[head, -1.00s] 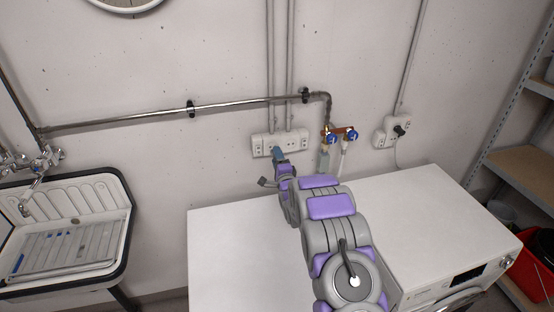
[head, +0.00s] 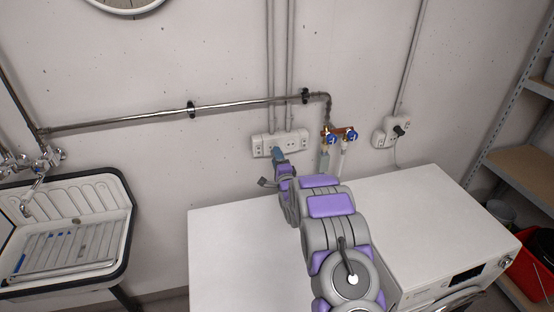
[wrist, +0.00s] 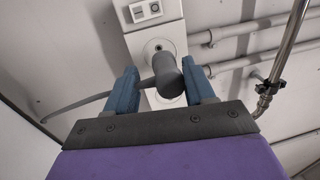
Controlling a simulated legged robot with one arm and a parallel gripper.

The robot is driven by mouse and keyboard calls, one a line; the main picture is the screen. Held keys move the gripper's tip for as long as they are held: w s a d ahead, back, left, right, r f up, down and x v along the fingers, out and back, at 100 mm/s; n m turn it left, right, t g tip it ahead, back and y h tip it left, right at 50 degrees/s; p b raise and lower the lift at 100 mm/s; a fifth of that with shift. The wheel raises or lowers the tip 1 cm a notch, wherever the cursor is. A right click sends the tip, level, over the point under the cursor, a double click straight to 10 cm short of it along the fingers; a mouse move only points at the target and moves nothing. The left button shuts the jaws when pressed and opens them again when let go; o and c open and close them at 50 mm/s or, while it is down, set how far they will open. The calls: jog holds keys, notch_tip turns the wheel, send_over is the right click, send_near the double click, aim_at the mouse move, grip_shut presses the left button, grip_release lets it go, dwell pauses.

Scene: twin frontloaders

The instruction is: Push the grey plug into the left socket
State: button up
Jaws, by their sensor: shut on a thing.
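The grey plug (wrist: 167,72) is between the blue fingers of my gripper (wrist: 159,70) in the wrist view, and its cable (wrist: 92,102) trails off to the left. My gripper is shut on it. Behind the plug is a white socket strip (wrist: 150,32) with a round socket (wrist: 160,48) partly uncovered; the plug hides part of the strip. In the head view my gripper (head: 278,154) is at the wall, in front of the middle of the socket strip (head: 298,139). The plug is hidden there, and I cannot tell whether its pins are in a socket.
Valves with blue handles (head: 331,139) and hoses are just right of my gripper. A metal pipe (head: 240,102) runs above the strip. White machine tops (head: 230,250) lie below my arm. A dark plug (head: 399,131) sits in another outlet (head: 384,138) to the right.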

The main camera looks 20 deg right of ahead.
jog(key=shift+w, duration=1.45)
jog(key=o, duration=1.5)
jog(key=shift+c, duration=0.2)
jog(key=s+f+p, duration=0.1)
jog(key=s+f, duration=0.1)
jog(key=s, duration=1.5)
jog(key=shift+f, duration=0.25)
jog(key=s+a+r+n+g+b, duration=0.1)
jog(key=s+a+r+n+g, duration=0.2)
jog(key=s, duration=1.4)
jog(key=s+a+r+n+g+b, duration=0.1)
jog(key=s+a+r+n+g, duration=0.2)
jog(key=s+n+g, duration=0.6)
jog(key=s+a+r+n+g+b, duration=0.1)
jog(key=s+a+r+n+g, duration=0.2)
jog(key=s, duration=2.2)
notch_tip(320, 180, up, 3)
jog(key=n+g, duration=0.3)
jog(key=g, duration=0.3)
jog(key=shift+a, duration=0.25)
